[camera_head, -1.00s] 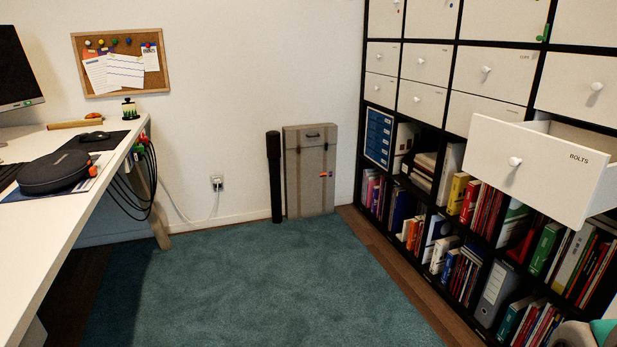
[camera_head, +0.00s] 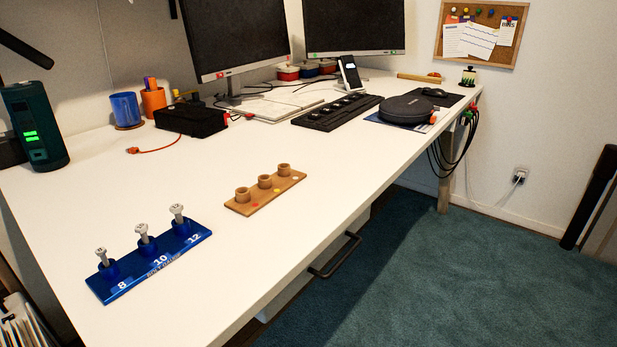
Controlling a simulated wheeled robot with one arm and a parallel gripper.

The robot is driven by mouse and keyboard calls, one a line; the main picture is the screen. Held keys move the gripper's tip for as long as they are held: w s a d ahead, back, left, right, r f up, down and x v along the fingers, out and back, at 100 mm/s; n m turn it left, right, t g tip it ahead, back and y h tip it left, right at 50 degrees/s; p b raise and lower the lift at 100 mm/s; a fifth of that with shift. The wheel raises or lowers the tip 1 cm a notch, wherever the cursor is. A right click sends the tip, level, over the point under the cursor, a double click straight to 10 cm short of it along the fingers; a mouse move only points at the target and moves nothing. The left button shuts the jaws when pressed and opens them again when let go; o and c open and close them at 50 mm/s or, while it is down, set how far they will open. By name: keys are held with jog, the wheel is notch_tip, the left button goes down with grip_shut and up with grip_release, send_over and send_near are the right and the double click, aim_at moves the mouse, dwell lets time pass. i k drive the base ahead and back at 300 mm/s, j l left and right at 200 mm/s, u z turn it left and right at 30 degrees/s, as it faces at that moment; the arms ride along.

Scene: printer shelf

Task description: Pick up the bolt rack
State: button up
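The blue bolt rack (camera_head: 150,265) lies near the front left of the white desk. It is marked 8, 10 and 12. Three silver bolts stand upright in its holders, one at each number. It sits apart from the other things on the desk. My gripper is not in view.
A wooden block with three cups (camera_head: 265,190) lies behind and right of the rack. A dark green cylinder (camera_head: 35,125), blue cup (camera_head: 126,110), black box (camera_head: 190,120) and keyboard (camera_head: 337,112) stand farther back on the desk (camera_head: 350,185). Open carpet (camera_head: 430,250) lies right.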

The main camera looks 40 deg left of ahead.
aim_at(247, 202)
jog(key=u, duration=2.05)
